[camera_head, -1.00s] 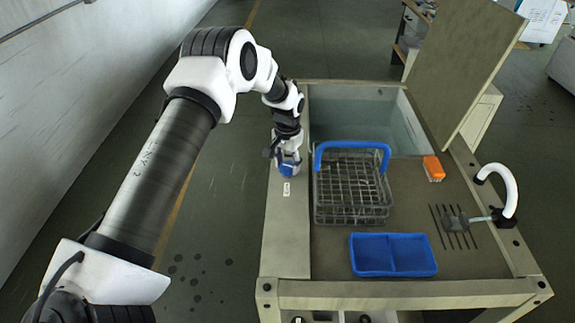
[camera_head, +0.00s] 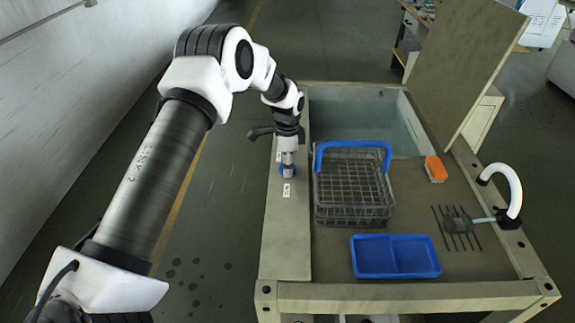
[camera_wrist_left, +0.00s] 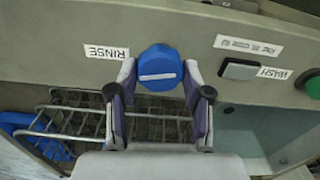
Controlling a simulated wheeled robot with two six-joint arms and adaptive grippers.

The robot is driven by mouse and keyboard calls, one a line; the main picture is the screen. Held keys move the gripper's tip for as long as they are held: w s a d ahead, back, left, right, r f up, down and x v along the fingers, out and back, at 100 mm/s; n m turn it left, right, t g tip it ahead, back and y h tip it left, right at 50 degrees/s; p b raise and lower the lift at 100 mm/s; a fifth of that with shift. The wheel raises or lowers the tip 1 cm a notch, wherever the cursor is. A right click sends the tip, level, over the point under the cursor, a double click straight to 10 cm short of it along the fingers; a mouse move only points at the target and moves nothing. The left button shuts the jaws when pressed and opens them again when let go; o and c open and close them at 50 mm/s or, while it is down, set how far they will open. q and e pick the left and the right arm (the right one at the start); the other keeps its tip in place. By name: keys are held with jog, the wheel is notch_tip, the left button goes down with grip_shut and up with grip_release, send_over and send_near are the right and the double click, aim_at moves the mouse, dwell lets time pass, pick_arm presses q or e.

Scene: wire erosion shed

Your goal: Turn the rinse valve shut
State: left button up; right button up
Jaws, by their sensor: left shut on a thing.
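The rinse valve is a blue knob (camera_wrist_left: 159,70) with a white line across its face, beside the RINSE label (camera_wrist_left: 107,52) in the left wrist view. My left gripper (camera_wrist_left: 160,88) is shut on the knob, with one finger on each side of it. In the head view my left gripper (camera_head: 287,160) reaches down to the blue knob (camera_head: 288,171) on the pale left ledge, and hides part of it. My right gripper is not in view.
A wire basket (camera_head: 350,190) with a blue handle stands just right of the ledge. A WASH label (camera_wrist_left: 273,73) and a green knob (camera_wrist_left: 313,88) show in the wrist view.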

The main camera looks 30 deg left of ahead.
pick_arm(q)
jog(key=shift+m, duration=1.3)
jog(key=o, duration=1.2)
jog(key=shift+c, duration=0.2)
notch_tip(320, 180, up, 12)
